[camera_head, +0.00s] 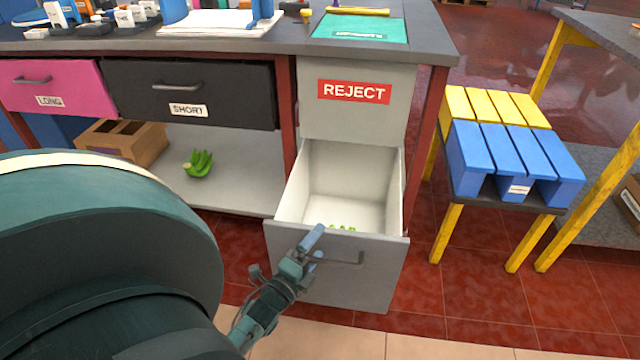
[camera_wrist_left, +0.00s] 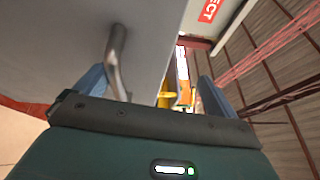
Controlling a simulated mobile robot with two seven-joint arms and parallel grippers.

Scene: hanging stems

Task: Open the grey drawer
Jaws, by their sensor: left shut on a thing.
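The grey drawer (camera_head: 375,285) below the red REJECT label is pulled well out of the bench, and its pale inside shows from above. Something small and green (camera_head: 342,228) lies inside behind the front panel, mostly hidden. My left gripper (camera_head: 314,246) is at the drawer's front, shut on the dark bar handle (camera_head: 348,263). In the left wrist view the handle (camera_wrist_left: 117,62) stands between the two blue fingers (camera_wrist_left: 155,90), close to the left one. My right gripper is in neither view.
A pink LONG drawer (camera_head: 50,88) and a black SHORT drawer (camera_head: 190,95) are closed. Green bananas (camera_head: 199,164) and a brown box (camera_head: 125,143) sit on the lower shelf. Tiled floor is clear in front.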

